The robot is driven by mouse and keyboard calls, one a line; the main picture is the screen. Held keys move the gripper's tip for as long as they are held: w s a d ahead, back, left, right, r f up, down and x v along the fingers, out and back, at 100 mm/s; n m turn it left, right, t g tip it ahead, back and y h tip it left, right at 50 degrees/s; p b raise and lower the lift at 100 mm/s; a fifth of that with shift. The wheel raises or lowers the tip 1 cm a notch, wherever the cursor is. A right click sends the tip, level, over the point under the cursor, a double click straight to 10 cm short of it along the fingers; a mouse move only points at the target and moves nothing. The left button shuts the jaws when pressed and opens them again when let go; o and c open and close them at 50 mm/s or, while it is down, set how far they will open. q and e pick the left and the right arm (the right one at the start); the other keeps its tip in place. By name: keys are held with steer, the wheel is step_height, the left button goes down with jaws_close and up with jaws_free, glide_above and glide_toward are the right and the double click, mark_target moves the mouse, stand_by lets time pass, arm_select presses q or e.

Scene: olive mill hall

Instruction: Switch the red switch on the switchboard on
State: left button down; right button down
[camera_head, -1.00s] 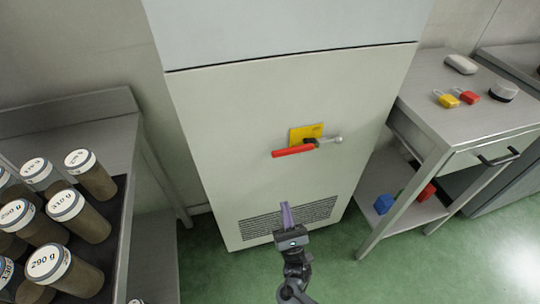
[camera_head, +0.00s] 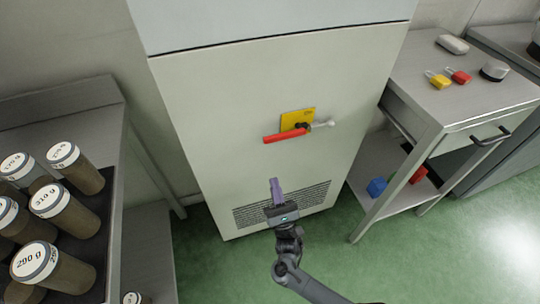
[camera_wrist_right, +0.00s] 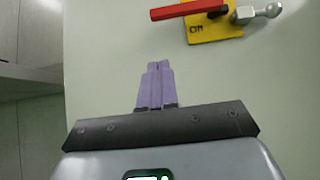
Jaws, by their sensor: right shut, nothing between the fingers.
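The switchboard (camera_head: 230,100) is a tall pale cabinet in the middle of the head view. A red switch handle (camera_head: 285,135) lies nearly level across a yellow plate (camera_head: 297,116) on its front. The red handle also shows at the top of the right wrist view (camera_wrist_right: 187,10), with the yellow plate (camera_wrist_right: 217,30) behind it and lettering on the plate. My right gripper (camera_head: 275,184) has purple fingers, shut and empty, pointing up below the switch in front of the cabinet. In the right wrist view its fingertips (camera_wrist_right: 159,66) are apart from the handle, below it. My left gripper is not in view.
A grey ball-ended lever (camera_head: 324,125) sticks out right of the plate. A steel table (camera_head: 450,90) at right bears yellow and red padlocks. Several labelled jars stand on a table at left. A vent grille (camera_head: 290,205) is low on the cabinet.

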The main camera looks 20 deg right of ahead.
steer(key=w+r+b, duration=0.1)
steer(key=w+r, duration=0.4)
steer(key=r, duration=0.4)
steer(key=shift+d+r+h, duration=0.1)
steer(key=shift+h, duration=0.2)
